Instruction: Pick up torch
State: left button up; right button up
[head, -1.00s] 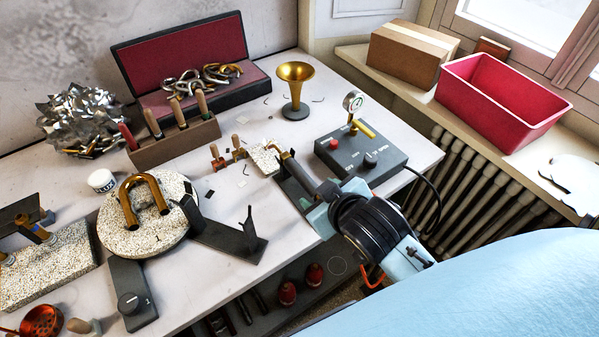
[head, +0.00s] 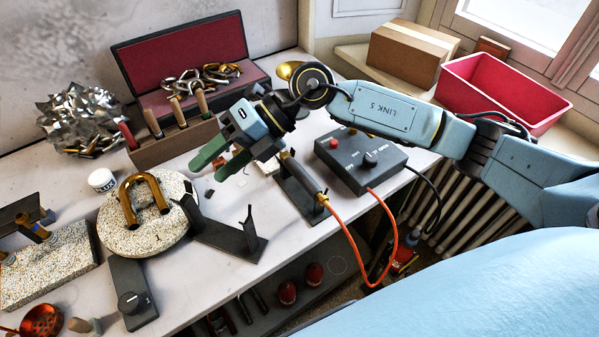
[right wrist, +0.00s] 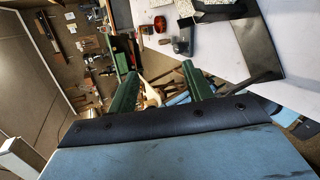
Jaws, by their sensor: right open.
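The torch (head: 303,178), with a dark handle, a brass fitting and an orange hose (head: 392,250), lies on a narrow dark rest near the table's front edge. Its tip end is close to my right gripper's wrist and is partly hard to see. My right gripper (head: 208,166) is open and empty, its green fingers pointing left above the table, to the left of the torch. Its green fingers also show in the right wrist view (right wrist: 160,84), with nothing between them. I cannot make out the torch there. My left gripper is not in view.
A grey control box (head: 362,160) stands right of the torch. A forked dark stand (head: 250,240) and a speckled round block (head: 150,225) with a brass U-tube are front left. A tool rack (head: 170,148) is behind my fingers. My forearm mostly hides the brass bell (head: 288,70).

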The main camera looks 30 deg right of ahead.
jog(key=w+d+f+h, duration=0.3)
jog(key=d+h, duration=0.3)
jog(key=d, duration=0.4)
jog(key=h, duration=0.4)
send_over(301, 169)
jog(key=d, duration=0.1)
jog(key=shift+m, duration=0.4)
jog(key=x, duration=0.5)
jog(key=d+x, duration=0.1)
jog(key=x, duration=0.1)
jog(key=shift+a+f, duration=0.1)
jog(key=shift+f, duration=0.4)
jog(key=shift+d+x, duration=0.1)
jog(key=shift+x, duration=1.35)
jog(key=shift+d+x, duration=0.15)
jog(key=shift+x, duration=1.3)
jog(key=shift+w, duration=0.1)
jog(key=c, duration=1)
